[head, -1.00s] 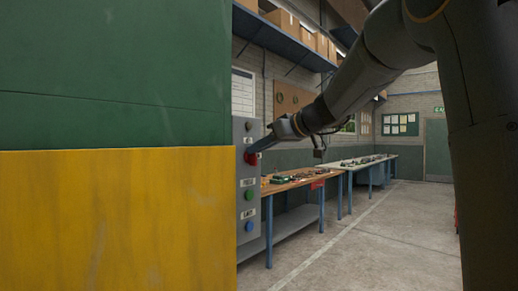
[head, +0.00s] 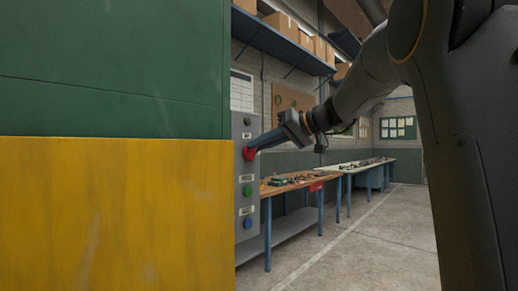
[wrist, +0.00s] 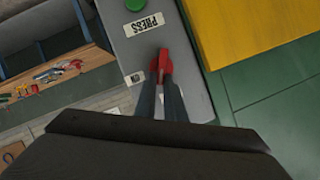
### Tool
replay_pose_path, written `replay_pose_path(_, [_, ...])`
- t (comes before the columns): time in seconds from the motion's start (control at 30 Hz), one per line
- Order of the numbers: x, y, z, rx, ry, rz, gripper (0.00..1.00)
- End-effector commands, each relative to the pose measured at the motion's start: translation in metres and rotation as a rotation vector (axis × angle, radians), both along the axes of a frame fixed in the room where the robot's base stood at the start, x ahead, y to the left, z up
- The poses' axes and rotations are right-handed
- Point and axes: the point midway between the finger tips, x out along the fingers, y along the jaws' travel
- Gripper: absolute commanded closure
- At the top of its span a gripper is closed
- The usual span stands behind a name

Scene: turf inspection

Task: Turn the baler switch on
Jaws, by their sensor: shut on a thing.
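A grey control panel (head: 238,185) stands upright beside the green and yellow machine. Near its top is a red switch (head: 249,153). It also shows in the wrist view (wrist: 162,66), where its red handle lies between my fingertips. My gripper (head: 255,145) reaches the panel from the right and is shut on this switch. In the wrist view my gripper (wrist: 169,90) has its narrow fingers close together, covering part of the switch. A small label (wrist: 134,78) beside the switch is too small to read surely.
Below the switch are a green button (head: 247,190) and a blue button (head: 248,223). The large green and yellow machine (head: 110,210) fills the left. A wooden workbench (head: 290,183) with tools stands behind the panel. The concrete floor at the right is clear.

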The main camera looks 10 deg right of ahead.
Motion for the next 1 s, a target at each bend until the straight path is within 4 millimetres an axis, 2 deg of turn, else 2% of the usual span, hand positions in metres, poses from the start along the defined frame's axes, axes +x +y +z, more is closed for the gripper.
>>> replay_pose_path(1.0, [0.010,-0.012,-0.023,0.739,0.539,-0.002,1.00])
